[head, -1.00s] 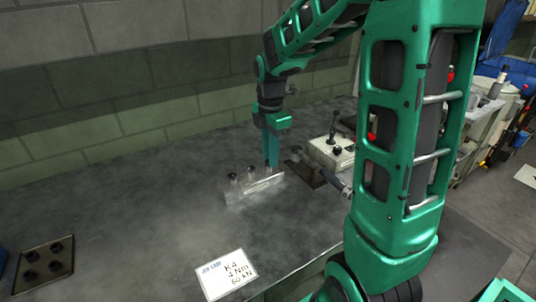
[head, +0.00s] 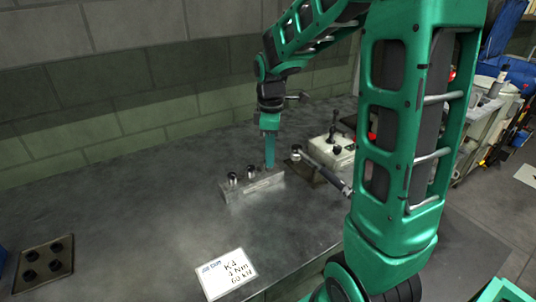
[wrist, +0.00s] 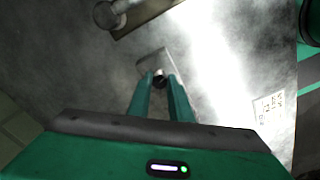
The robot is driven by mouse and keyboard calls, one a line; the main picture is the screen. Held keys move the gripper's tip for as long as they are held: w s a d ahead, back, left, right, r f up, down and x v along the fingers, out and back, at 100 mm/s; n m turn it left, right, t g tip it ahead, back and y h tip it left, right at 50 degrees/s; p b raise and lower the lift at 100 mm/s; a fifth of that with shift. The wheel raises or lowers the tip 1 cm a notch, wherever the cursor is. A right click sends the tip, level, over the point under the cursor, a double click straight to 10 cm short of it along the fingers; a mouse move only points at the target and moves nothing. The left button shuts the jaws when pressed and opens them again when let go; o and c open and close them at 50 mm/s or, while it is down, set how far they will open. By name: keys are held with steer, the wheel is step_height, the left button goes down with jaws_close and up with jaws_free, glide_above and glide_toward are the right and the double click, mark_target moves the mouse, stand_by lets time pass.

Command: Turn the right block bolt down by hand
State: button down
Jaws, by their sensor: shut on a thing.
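The metal block (head: 238,194) lies on the dark bench, with two dark-headed bolts standing in it, the left bolt (head: 232,179) and the middle bolt (head: 251,172). My gripper (head: 269,168) points down at the block's right end, and its fingers hide the right bolt in the head view. In the wrist view the dark head of the right block bolt (wrist: 158,79) sits between the tips of my two green fingers (wrist: 160,88), which are shut on it. The block's end (wrist: 152,62) shows just beyond. How deep the bolt sits cannot be seen.
A torque wrench (head: 325,171) lies right of the block, near a pale box with a lever (head: 332,152). A printed card (head: 227,273) lies in front. A dark plate with several round pieces (head: 45,263) is at far left. The bench's left middle is clear.

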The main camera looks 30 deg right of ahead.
steer(key=m, duration=0.3)
steer(key=shift+w+r+m, duration=0.1)
steer(key=shift+m, duration=0.3)
steer(key=m, duration=0.3)
steer(key=shift+a+m, duration=0.15)
steer(key=shift+m, duration=0.15)
steer(key=m, duration=0.3)
steer(key=shift+m, duration=0.3)
steer(key=m, duration=0.3)
steer(key=shift+a+m, duration=0.15)
steer(key=shift+m, duration=0.15)
steer(key=m, duration=0.6)
steer(key=shift+w+a, duration=0.1)
steer(key=shift+a, duration=0.05)
steer(key=m, duration=0.5)
steer(key=shift+w+m, duration=0.15)
steer(key=shift+m, duration=0.25)
steer(key=shift+a, duration=0.1)
